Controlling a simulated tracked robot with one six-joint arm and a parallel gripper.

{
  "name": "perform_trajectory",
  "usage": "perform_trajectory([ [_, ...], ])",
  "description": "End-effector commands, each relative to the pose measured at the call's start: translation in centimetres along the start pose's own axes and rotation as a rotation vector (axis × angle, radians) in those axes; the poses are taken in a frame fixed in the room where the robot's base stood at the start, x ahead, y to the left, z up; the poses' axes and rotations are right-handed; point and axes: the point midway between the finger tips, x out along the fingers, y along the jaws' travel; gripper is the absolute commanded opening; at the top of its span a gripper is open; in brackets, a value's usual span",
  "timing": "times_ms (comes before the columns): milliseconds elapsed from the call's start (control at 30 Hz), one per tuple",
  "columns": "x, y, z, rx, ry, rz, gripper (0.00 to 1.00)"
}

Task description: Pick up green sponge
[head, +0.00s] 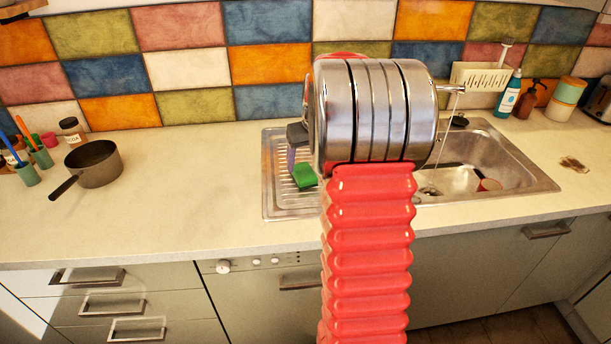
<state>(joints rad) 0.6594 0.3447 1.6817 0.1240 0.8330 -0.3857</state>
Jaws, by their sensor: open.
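The green sponge (304,176) lies on the ribbed metal drainboard (271,200) left of the sink, just left of my arm. My red ribbed arm with its steel joint rises in front and hides part of the drainboard and sink. My gripper (297,152) shows only in part at the left of the steel joint, as a dark block with a paler piece below it. It is open and appears just above and behind the sponge. I cannot tell the exact gap between them.
A dark saucepan (93,164) stands on the left counter. The sink (490,160) at right has running water and a reddish cup (488,185). The counter between saucepan and drainboard is clear.

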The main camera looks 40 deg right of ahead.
Motion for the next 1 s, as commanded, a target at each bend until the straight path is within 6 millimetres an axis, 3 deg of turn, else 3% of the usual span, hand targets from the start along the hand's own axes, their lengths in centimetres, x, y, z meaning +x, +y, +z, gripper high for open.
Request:
perform_trajectory([
  [367,4.4,-0.3,-0.2,0.000,-0.002,-0.001,0.70],
  [1000,4.6,-0.2,-0.3,0.001,0.000,0.000,0.70],
])
